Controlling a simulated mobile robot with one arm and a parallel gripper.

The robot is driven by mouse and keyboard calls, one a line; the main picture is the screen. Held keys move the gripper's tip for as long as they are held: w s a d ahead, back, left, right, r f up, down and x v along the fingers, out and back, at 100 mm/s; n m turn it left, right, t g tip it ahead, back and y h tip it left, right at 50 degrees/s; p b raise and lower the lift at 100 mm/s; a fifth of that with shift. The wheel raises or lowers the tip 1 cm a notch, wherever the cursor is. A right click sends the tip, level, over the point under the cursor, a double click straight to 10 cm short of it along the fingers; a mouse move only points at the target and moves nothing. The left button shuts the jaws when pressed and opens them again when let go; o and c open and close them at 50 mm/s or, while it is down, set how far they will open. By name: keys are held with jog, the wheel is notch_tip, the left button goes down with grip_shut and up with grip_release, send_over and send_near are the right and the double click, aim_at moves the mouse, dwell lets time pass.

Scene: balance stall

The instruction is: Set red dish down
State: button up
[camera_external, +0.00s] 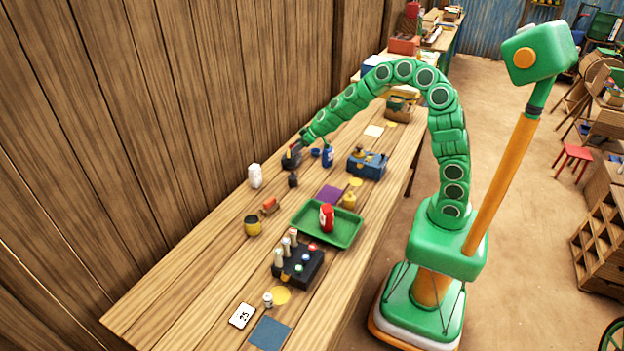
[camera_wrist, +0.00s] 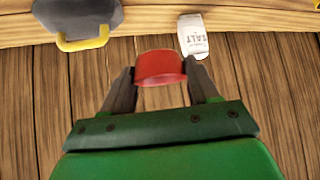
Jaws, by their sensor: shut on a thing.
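The red dish (camera_wrist: 160,68) is small and round and sits between the two dark fingers of my gripper (camera_wrist: 162,82) in the wrist view. The gripper is shut on it. In the external view my gripper (camera_external: 292,155) is over the far side of the wooden table, by the plank wall; the dish cannot be made out clearly there. Whether the dish touches the table cannot be told.
A white salt bag (camera_wrist: 193,35) and a grey thing with a yellow handle (camera_wrist: 80,22) show beyond the dish. The salt bag (camera_external: 255,175) stands left of my gripper.

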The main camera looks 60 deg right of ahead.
jog(key=s+d+f+n+g+y, duration=0.1)
jog(key=s+d+n+y, duration=0.15)
jog(key=d, duration=0.85)
jog(key=s+d+f+n+g+y, duration=0.1)
jog(key=d+f+n, duration=0.15)
jog(key=d, duration=0.85)
send_over(307, 149)
jog(key=shift+n, duration=0.4)
jog(key=shift+w+d+f, duration=0.1)
jog(key=shift+d+f, duration=0.05)
jog(key=shift+f, duration=6)
jog(key=shift+f, duration=0.1)
jog(key=o, duration=0.8)
jog(key=shift+o, duration=0.2)
